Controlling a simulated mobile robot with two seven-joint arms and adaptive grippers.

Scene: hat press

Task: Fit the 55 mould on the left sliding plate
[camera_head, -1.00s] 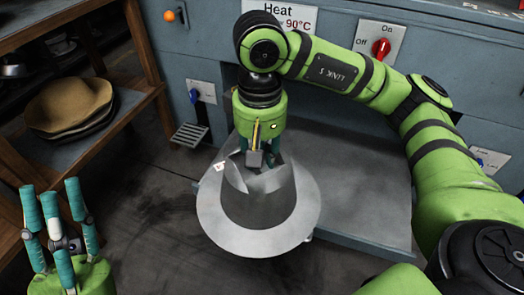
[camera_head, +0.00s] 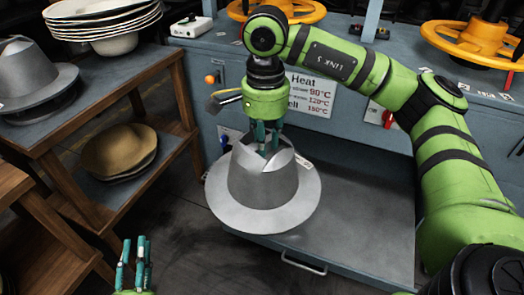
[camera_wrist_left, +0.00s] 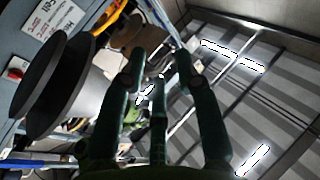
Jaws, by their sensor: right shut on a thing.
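A grey metal hat-shaped mould (camera_head: 265,205) with a wide brim hangs upright from my right gripper (camera_head: 268,148), which is shut on its creased crown. A small pale tag shows on the mould, but its number is too small to read. The mould is over the left part of a flat grey sliding plate (camera_head: 372,225) with a front handle; I cannot tell the gap between them. My left gripper (camera_head: 135,258) is open and empty at the bottom left. In the left wrist view its fingers (camera_wrist_left: 158,75) are spread, with the mould's dark brim (camera_wrist_left: 40,88) to their left.
The blue press cabinet (camera_head: 350,125) with a heat sign and yellow handwheels (camera_head: 475,40) stands behind. Floor between shelf and plate is clear.

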